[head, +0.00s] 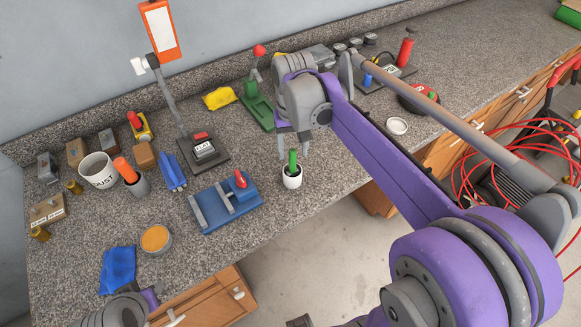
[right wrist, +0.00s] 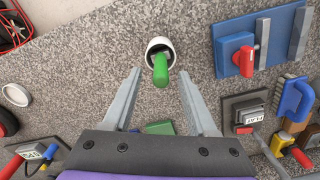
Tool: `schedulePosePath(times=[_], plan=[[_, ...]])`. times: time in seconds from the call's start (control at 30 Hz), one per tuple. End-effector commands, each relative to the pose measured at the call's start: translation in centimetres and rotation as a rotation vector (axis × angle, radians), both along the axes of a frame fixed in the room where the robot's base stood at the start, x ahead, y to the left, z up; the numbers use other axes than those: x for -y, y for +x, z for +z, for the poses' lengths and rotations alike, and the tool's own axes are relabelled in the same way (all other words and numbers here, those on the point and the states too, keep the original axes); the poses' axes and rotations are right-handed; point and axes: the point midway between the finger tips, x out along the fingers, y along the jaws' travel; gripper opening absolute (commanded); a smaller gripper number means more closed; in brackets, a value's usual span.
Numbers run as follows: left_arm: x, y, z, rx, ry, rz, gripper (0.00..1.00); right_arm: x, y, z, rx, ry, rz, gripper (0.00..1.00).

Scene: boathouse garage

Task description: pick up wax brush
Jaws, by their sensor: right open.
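A green handle (head: 293,157) stands upright in a small white cup (head: 292,182) near the front of the counter. The handle (right wrist: 160,70) and the cup (right wrist: 158,44) also show in the right wrist view. What is on the handle's lower end is hidden in the cup, so I cannot tell for sure that it is the wax brush. My right gripper (head: 294,146) is open and empty just above and behind the handle. Its two fingers (right wrist: 160,80) lie on either side of the handle in the wrist view, apart from it.
A blue vise-like block (head: 225,203) lies left of the cup, with a blue brush (head: 171,172) beyond it. An orange handle (head: 125,170) stands in a grey cup. A green press (head: 258,100) is behind my gripper. A round lid (head: 397,126) lies to the right.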

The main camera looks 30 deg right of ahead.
Motion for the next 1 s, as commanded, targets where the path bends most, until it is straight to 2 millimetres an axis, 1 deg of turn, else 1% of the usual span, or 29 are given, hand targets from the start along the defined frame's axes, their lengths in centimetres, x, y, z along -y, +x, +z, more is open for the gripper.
schedulePosePath(times=[0.17, 0.3, 0.43, 0.53, 0.73, 0.77, 0.8, 0.87, 1.0], plan=[[0.0, 0.0, 0.1, 0.001, 0.000, 0.000, 0.36, 0.0, 0.0, -1.3, 0.001, 0.000, 0.000, 0.58], [0.0, 0.1, 0.3, 0.002, 0.000, 0.000, 0.36, -0.1, -0.1, -3.4, 0.001, 0.000, 0.001, 0.58], [0.0, 0.1, 0.2, 0.001, 0.000, 0.000, 0.36, -0.1, -0.2, -5.1, 0.001, 0.000, 0.001, 0.58], [0.0, 0.1, 0.1, 0.001, 0.000, 0.000, 0.36, -0.1, -0.2, -5.6, 0.001, 0.000, 0.001, 0.58], [0.0, 0.1, 0.1, 0.001, 0.000, 0.000, 0.36, -0.1, -0.2, -5.6, 0.001, 0.000, 0.001, 0.58], [0.0, 0.1, 0.1, 0.001, 0.000, 0.000, 0.36, -0.1, -0.2, -5.6, 0.001, 0.000, 0.001, 0.54], [0.0, 0.1, 0.1, 0.001, 0.000, 0.000, 0.36, -0.1, -0.2, -5.6, 0.001, 0.000, 0.001, 0.47], [0.0, 0.1, 0.1, 0.001, 0.000, 0.000, 0.36, -0.1, -0.2, -5.6, 0.001, 0.000, 0.001, 0.36], [0.0, 0.1, 0.1, 0.001, 0.000, 0.000, 0.36, -0.1, -0.2, -5.6, 0.001, 0.000, 0.001, 0.11]])
